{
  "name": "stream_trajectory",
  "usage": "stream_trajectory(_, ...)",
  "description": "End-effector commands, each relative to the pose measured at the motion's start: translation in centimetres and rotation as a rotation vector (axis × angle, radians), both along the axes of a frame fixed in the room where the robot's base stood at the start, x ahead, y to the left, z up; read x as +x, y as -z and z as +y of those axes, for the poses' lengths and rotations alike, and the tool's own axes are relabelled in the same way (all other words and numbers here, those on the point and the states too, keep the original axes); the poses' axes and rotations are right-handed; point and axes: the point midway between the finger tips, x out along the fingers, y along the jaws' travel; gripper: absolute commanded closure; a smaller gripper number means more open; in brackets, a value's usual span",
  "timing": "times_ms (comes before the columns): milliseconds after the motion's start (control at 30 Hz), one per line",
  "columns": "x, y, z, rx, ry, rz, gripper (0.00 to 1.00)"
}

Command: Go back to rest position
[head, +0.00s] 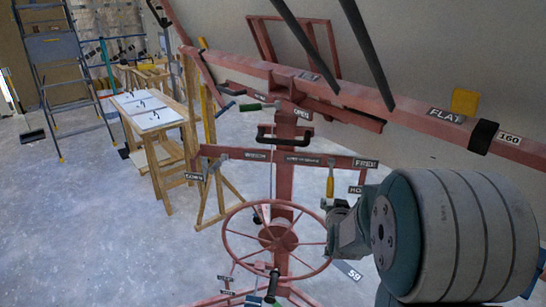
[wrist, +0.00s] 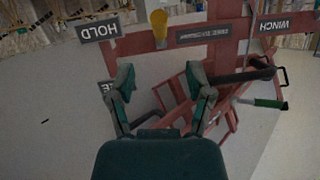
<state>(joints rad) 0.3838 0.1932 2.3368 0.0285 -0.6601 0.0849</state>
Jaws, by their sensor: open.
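The red panel lift stands in the middle of the head view, with its spoked winch wheel (head: 275,240), an upright post and a labelled crossbar (head: 320,159). My arm fills the right side of the head view, and its far end is beside the wheel. In the wrist view my gripper (wrist: 160,82) is open, its two teal fingers apart with nothing between them. The lift shows upside down beyond the fingers, with the HOLD sign (wrist: 99,28), the WINCH sign (wrist: 274,26) and a yellow handle (wrist: 159,25). My fingertips are hidden in the head view.
A long red beam (head: 420,112) with FLAT and 160 labels crosses the upper right. A wooden table (head: 163,150) with white sheets stands left of the lift. A stepladder (head: 66,75) stands at the far left. The grey floor (head: 90,225) at front left is clear.

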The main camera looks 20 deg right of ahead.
Motion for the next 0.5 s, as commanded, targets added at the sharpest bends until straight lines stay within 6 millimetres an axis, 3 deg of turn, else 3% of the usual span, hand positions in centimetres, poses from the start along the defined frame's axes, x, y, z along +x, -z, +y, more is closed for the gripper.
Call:
stream_trajectory(167,-0.3,-0.8,1.2,0.007,-0.021,0.025,0.33)
stream_trajectory(367,-2.9,-3.6,6.3,0.043,-0.113,0.167,0.33)
stream_trajectory(500,-6.0,-5.1,10.1,0.062,-0.184,0.286,0.33)
